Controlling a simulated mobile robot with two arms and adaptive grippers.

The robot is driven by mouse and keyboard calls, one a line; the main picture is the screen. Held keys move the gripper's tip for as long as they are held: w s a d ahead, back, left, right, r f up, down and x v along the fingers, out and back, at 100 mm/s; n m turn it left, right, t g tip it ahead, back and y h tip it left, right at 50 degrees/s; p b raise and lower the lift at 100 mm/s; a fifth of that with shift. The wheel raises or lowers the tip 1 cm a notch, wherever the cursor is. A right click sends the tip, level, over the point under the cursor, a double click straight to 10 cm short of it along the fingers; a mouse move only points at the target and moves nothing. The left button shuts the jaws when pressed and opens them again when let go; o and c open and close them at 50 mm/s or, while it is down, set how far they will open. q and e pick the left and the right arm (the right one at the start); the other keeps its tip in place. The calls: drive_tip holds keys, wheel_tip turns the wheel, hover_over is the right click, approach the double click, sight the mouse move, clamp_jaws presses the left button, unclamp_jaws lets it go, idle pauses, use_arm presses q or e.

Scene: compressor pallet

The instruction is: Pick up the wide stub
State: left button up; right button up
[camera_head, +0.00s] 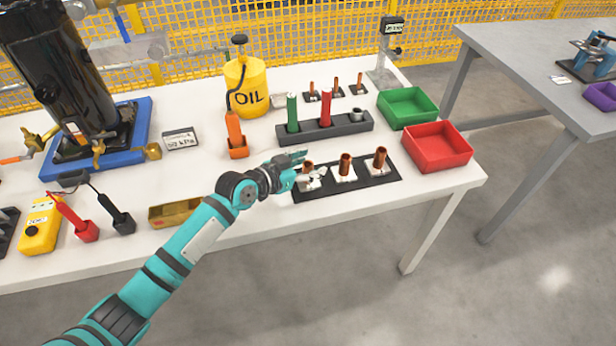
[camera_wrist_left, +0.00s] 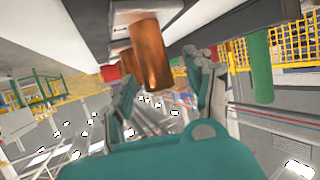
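Three copper stubs stand upright on white bases in a black holder (camera_head: 378,178) at the table's front right: left stub (camera_head: 308,167), middle stub (camera_head: 345,164) and right stub (camera_head: 380,157). I cannot tell for certain which is the wide stub. My left gripper (camera_head: 303,168) is at the left stub and partly hides it. In the left wrist view, upside down, a copper stub (camera_wrist_left: 151,55) shows large near the spread fingers of my left gripper (camera_wrist_left: 165,90). The gripper looks open; I see no clear contact. My right gripper is out of view.
Behind stand a dark rack (camera_head: 345,127) with green and red cylinders, and several thin copper stubs (camera_head: 335,82). A green bin (camera_head: 407,107) and a red bin (camera_head: 437,146) are to the right. An orange tool (camera_head: 236,135) stands left of the gripper.

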use_arm(q)
clamp_jaws()
drive_tip(key=shift+r, duration=0.15)
